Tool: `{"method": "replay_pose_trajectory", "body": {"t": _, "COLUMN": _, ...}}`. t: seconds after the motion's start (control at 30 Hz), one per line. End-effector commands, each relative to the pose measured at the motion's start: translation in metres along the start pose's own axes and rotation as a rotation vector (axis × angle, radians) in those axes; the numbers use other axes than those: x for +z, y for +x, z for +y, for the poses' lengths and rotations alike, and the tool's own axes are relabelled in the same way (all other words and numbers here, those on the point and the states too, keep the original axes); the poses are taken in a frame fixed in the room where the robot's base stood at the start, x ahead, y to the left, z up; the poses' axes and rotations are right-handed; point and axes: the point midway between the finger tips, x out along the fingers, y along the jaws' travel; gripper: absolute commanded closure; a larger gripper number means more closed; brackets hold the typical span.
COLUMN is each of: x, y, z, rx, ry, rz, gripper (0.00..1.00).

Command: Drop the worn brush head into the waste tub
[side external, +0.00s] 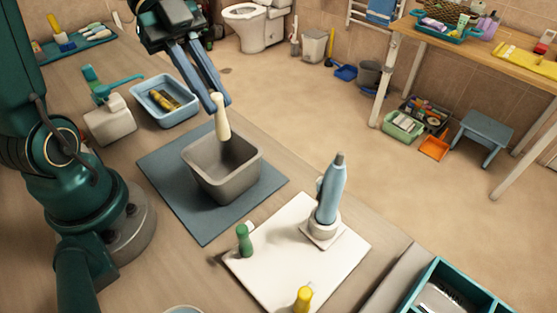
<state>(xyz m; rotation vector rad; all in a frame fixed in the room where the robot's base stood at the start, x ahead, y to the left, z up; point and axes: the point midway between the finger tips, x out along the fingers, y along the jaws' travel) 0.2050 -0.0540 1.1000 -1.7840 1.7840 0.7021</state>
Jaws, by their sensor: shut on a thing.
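The worn brush head (221,118) is a small cream, tapered piece. My gripper (218,103) is shut on its upper end and holds it nearly upright over the waste tub. The waste tub (226,184) is a grey, open, square-rimmed container on a dark blue-grey mat (166,172). The lower end of the brush head appears at or just above the tub's far rim; the exact height is hard to tell from this view. The part of the tub's floor that shows looks empty.
A blue electric toothbrush (331,190) stands upright on a white board (288,262), with a small green piece (244,240) and a yellow one (304,299). A light-blue tray (165,100), a white dispenser (111,120) and a teal divided box (450,290) stand around.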

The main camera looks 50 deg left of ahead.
Motion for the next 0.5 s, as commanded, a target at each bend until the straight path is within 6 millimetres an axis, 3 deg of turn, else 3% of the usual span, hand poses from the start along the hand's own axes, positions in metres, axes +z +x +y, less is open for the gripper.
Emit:
{"method": "replay_pose_trajectory", "body": {"t": 0.2, "x": 0.015, "y": 0.014, "z": 0.000, "rx": 0.001, "ry": -0.001, "rz": 0.002, "gripper": 1.00}}
{"method": "replay_pose_trajectory", "body": {"t": 0.5, "x": 0.020, "y": 0.019, "z": 0.000, "rx": 0.000, "ry": 0.001, "rz": 0.000, "gripper": 1.00}}
